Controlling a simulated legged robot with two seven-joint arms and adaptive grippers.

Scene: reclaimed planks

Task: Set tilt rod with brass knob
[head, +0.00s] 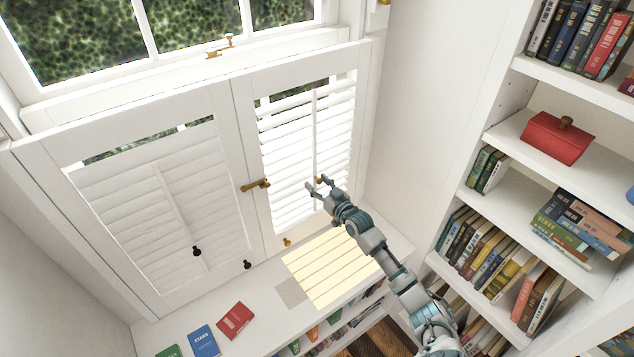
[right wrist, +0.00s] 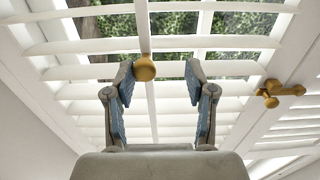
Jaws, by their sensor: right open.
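The white tilt rod (head: 315,130) runs down the middle of the right shutter panel, whose slats stand open. Its brass knob (right wrist: 145,68) shows clearly in the right wrist view, ahead of my right gripper (right wrist: 163,85) and between the lines of its fingers, nearer the left finger. In the head view my right gripper (head: 320,187) is at the rod's lower part, fingers open, with the knob (head: 318,180) between or just beyond them. The fingers are apart from each other and I cannot tell whether one touches the knob. My left gripper is out of view.
The left shutter panel (head: 140,190) has closed slats and a dark knob (head: 197,251). A brass latch (head: 256,185) joins the panels. A bookcase (head: 475,200) stands close on the right. Books (head: 235,320) lie on the sill (head: 268,308), whose middle is sunlit.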

